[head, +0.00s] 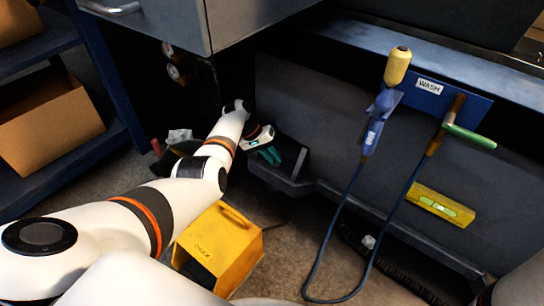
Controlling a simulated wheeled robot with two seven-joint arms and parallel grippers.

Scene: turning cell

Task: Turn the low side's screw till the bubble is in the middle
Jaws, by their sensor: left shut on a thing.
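A yellow spirit level (441,205) with a green vial (446,208) lies on the dark machine's front at the right. The bubble is too small to place surely against the vial's marks. My left gripper (270,156) reaches in low beside the machine's foot (291,181), its teal fingertips close together. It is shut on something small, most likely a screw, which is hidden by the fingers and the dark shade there. My right gripper is out of the picture.
A yellow box (218,247) stands on the floor beside my left arm. A blue hose (331,215) loops down from the blue WASH panel (430,85) in front of the machine. A grey cabinet (165,22) overhangs above. A blue shelf with cardboard boxes (50,125) is at left.

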